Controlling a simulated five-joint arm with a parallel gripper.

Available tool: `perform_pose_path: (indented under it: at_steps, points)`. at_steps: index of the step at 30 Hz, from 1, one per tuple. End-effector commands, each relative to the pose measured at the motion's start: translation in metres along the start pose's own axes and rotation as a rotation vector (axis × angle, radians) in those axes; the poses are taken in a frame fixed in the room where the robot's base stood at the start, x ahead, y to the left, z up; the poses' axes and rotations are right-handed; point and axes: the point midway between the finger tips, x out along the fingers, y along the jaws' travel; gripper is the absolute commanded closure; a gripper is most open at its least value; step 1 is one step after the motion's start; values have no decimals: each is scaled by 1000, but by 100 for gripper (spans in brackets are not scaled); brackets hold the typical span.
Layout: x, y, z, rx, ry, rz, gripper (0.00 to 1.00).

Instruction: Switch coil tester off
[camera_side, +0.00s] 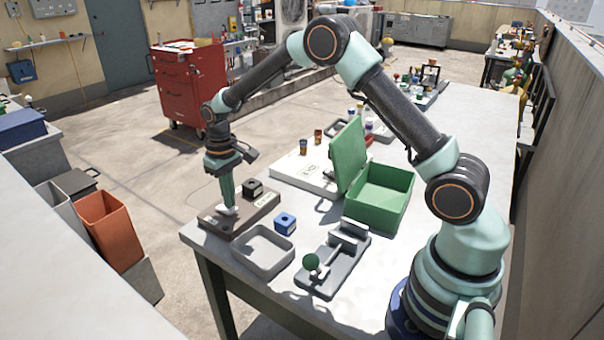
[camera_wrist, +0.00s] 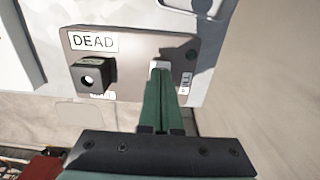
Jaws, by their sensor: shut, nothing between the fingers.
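A brown-grey plate (camera_side: 258,213) lies at the table's far left corner, carrying a black block (camera_side: 253,187) and a small white piece (camera_side: 229,211). It may be the coil tester, but I cannot be sure. In the wrist view the plate (camera_wrist: 140,45) shows a "DEAD" label (camera_wrist: 93,41) above the black block (camera_wrist: 93,78); other labels are partly hidden. My gripper (camera_side: 226,203) points down, its green fingers shut and empty. Its tips are at the white piece (camera_wrist: 160,65), which they partly cover; I cannot tell whether they touch it.
A blue block (camera_side: 285,221) and a shallow grey tray (camera_side: 263,271) are close to the plate. The table edge is close to the plate.

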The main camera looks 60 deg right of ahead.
Motion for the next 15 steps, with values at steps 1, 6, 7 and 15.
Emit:
perform_pose_path:
  at_steps: [1,6,7,15]
  points:
    - [1,0,0,0,0,0,100]
    - [3,0,0,0,0,0,100]
    - [4,0,0,0,0,0,100]
    - [8,0,0,0,-1,0,100]
